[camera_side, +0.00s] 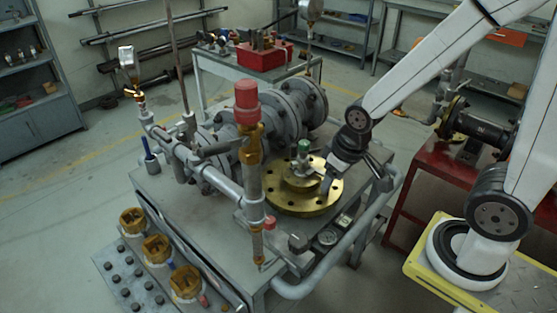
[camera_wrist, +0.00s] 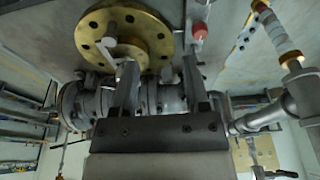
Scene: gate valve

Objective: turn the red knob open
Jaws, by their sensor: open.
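The red knob (camera_side: 247,100) sits upright on top of a brass valve body (camera_side: 250,145) on a vertical pipe in the side view. My gripper (camera_side: 326,184) is low over the right side of the round brass flange (camera_side: 298,195), to the right of the red knob and apart from it. In the wrist view my gripper (camera_wrist: 160,75) has its two fingers spread with nothing held between them. A small red piece (camera_wrist: 199,30) shows beyond the right finger; I cannot tell whether it is the knob.
A green-topped fitting (camera_side: 304,148) rises from the flange close to my gripper. Grey flanged pipes (camera_side: 290,110) stand behind it. A silver pipe with a gauge (camera_side: 127,60) is at left. Brass fittings (camera_side: 156,248) line the front left. A red bench (camera_side: 430,160) is at right.

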